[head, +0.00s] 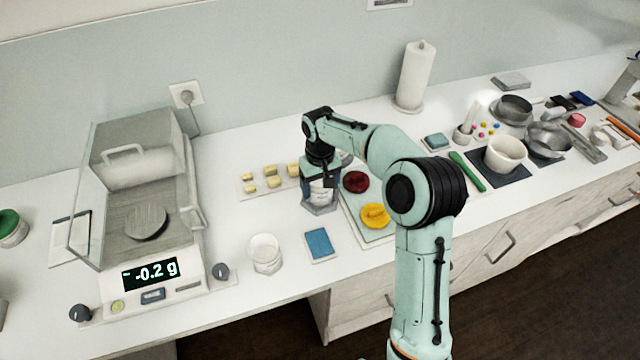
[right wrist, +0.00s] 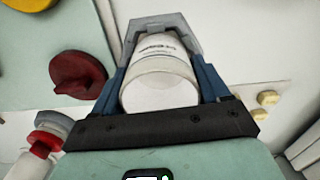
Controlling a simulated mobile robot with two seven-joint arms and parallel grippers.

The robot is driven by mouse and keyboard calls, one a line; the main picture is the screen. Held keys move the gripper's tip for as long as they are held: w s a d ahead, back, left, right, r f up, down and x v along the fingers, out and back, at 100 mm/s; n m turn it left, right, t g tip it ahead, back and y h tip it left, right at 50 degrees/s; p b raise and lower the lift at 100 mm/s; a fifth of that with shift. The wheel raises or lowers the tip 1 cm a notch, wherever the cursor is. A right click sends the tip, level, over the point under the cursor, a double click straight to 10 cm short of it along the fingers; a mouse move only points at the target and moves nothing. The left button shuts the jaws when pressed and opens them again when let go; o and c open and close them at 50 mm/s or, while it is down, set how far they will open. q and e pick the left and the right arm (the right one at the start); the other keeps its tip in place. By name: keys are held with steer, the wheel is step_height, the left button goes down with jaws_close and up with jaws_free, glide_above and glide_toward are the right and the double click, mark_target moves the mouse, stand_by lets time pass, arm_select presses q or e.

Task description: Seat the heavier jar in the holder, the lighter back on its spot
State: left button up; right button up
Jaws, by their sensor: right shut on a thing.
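My right gripper (head: 319,182) is shut on a white jar (right wrist: 160,80) with a printed label, which sits between its blue fingers. In the right wrist view a grey angular edge (right wrist: 152,23) wraps the jar's far end. A second white jar (head: 265,254) stands on the counter, right of the balance. The balance (head: 187,288) reads -0.2 g, and its round pan (head: 146,222) is empty. My left gripper is not in view.
A board (head: 384,236) with a dark red knobbed piece (head: 355,182) and a yellow one (head: 375,215) is to the right. Yellowish cubes (head: 274,182) lie behind. Bowls and a paper roll (head: 415,77) stand farther right.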

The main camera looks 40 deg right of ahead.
steer(key=o, duration=1.2)
steer(key=shift+c, duration=0.2)
steer(key=shift+r, duration=0.1)
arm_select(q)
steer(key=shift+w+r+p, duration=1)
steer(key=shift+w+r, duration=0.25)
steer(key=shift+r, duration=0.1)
arm_select(e)
step_height(320, 180, up, 13)
steer(key=shift+r, duration=0.15)
